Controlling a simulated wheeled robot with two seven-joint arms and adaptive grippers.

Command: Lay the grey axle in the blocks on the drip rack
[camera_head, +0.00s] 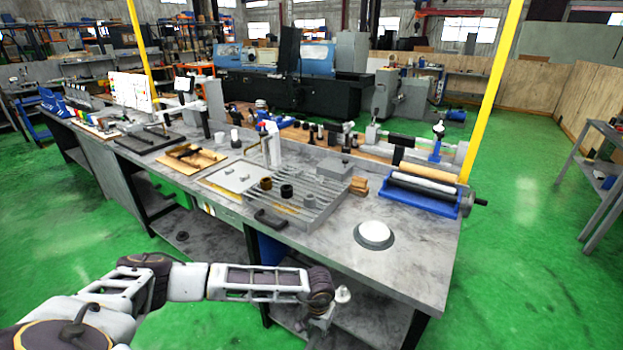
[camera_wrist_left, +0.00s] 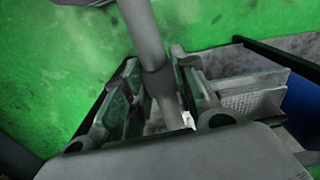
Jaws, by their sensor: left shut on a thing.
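My left gripper (camera_head: 322,322) is low in front of the workbench's near edge, below the bench top. In the left wrist view its two fingers (camera_wrist_left: 160,105) are shut on a grey round bar, the grey axle (camera_wrist_left: 148,40), which stands out beyond them. In the head view only a short pale grey end of the axle (camera_head: 342,294) shows above the gripper. The slatted metal drip rack (camera_head: 318,190) lies on the bench, with a dark handle at its near left. Several dark and grey round pieces show on or beside it. I cannot tell which are the blocks. My right gripper is not seen.
A white round-topped disc (camera_head: 374,235) sits on the bench right of the rack. A pale board (camera_head: 236,178) lies left of the rack. The bench's near right corner is clear.

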